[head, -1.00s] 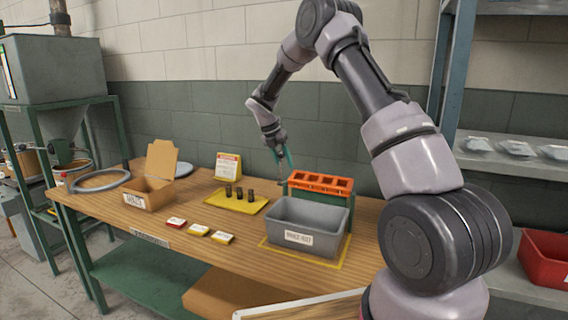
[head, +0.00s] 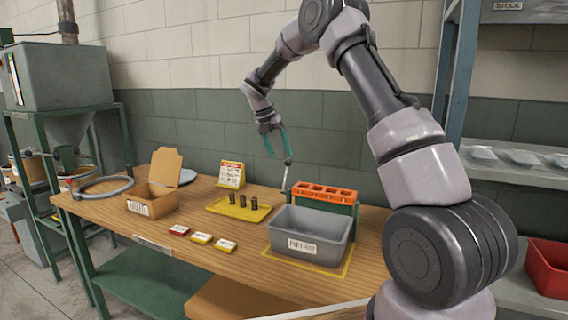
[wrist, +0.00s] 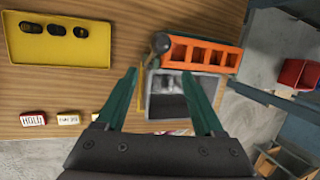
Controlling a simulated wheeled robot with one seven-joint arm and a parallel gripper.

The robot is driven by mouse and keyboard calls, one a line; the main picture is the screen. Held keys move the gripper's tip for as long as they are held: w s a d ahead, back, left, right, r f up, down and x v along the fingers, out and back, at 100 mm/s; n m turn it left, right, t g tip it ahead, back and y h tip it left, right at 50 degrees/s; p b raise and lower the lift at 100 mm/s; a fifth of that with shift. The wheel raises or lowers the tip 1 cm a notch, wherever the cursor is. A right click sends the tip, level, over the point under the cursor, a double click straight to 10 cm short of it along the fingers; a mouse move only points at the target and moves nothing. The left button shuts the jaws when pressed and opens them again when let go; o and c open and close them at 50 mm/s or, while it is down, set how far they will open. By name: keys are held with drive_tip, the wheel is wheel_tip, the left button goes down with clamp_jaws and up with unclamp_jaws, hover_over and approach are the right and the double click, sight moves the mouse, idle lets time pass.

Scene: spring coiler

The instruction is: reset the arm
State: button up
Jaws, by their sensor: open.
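My gripper (head: 278,155) is open and empty, above the back of the workbench, with its teal fingers pointing down. In the wrist view both fingers of my gripper (wrist: 160,73) are spread with nothing held between them. A thin grey lever with a dark round knob (head: 288,161) stands just below the fingertips, beside the left end of the orange slotted rack (head: 325,193). The knob (wrist: 160,42) looks apart from the fingers in the wrist view.
A grey bin (head: 308,247) stands in front of the rack. A yellow tray (head: 226,211) with three dark cylinders, small labelled blocks (head: 201,238), an open cardboard box (head: 152,205) and a sign (head: 231,175) are on the bench (head: 120,205). Metal shelving (head: 457,80) stands right.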

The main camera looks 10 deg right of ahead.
drive_tip(key=shift+v, duration=0.9)
drive_tip(key=s+d+r+m+t+y, duration=0.1)
drive_tip(key=s+d+r+m+y, duration=0.15)
drive_tip(key=s+r+m, duration=0.6)
drive_tip(key=s+d+r+m+t+y, duration=0.1)
drive_tip(key=s+d+r+m, duration=0.2)
drive_tip(key=s+r+m, duration=0.55)
drive_tip(key=s+d+m+t+y, duration=0.1)
drive_tip(key=s+m+t, duration=0.1)
drive_tip(key=s+m, duration=0.6)
drive_tip(key=s+d+f+m+t+y, duration=0.1)
drive_tip(key=s+m+t, duration=0.1)
drive_tip(key=s+m, duration=0.6)
drive_tip(key=shift+s+f+m+t+y, duration=0.3)
drive_tip(key=shift+s+m+y, duration=0.1)
drive_tip(key=shift+s, duration=2.6)
